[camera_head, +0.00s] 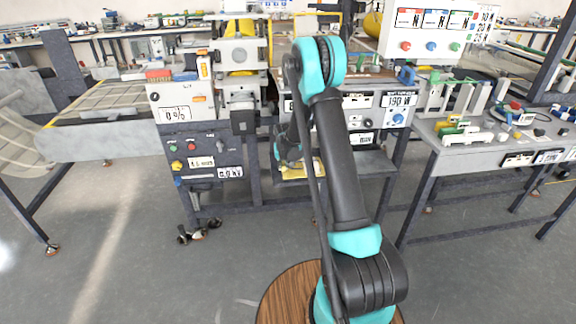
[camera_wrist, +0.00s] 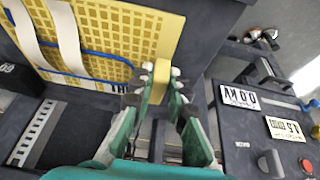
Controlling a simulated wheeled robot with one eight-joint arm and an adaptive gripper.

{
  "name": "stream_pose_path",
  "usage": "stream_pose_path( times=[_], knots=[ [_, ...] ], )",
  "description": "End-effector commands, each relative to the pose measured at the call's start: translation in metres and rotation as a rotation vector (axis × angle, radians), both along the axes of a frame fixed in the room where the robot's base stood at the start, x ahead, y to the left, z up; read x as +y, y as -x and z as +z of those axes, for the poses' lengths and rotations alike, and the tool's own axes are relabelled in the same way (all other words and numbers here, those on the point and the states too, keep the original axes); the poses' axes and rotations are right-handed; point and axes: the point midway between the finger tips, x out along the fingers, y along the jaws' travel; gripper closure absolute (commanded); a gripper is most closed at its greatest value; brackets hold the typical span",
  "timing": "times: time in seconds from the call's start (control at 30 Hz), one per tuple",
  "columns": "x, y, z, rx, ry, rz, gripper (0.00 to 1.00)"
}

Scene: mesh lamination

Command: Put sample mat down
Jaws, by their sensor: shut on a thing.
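In the wrist view the sample mat (camera_wrist: 118,38) is a yellow sheet with a grid pattern and a plain yellow edge strip. My gripper (camera_wrist: 163,82) is shut on that near edge, one finger on each side of it. The mat extends up and left from the fingers. It lies across or just above a dark surface; I cannot tell whether it touches it. In the head view my arm hides most of the gripper, and a yellow patch (camera_head: 298,171) shows below it, beside the machine; I cannot tell whether it is the mat.
Two pale straps (camera_wrist: 65,38) and a blue cord cross the mat. A dark panel with displays and a red button (camera_wrist: 305,165) stands to the right. The laminating machine (camera_head: 205,125) stands ahead, with a side table (camera_head: 455,150) at right. The floor at left is clear.

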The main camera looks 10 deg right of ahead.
Motion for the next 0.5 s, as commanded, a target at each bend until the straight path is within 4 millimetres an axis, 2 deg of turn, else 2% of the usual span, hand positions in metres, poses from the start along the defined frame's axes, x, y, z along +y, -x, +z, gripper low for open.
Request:
stream_pose_path(
  times=[0.27,0.3,0.47,0.5],
  knots=[
    [-0.001,-0.0001,-0.0021,0.0,0.001,-0.001,1.0],
    [-0.001,-0.0001,-0.0029,0.0,0.001,-0.001,0.84],
    [-0.001,-0.0001,-0.0025,0.0,0.001,-0.001,0.64],
    [-0.001,-0.0001,-0.0025,0.0,0.0,-0.002,0.64]
  ],
)
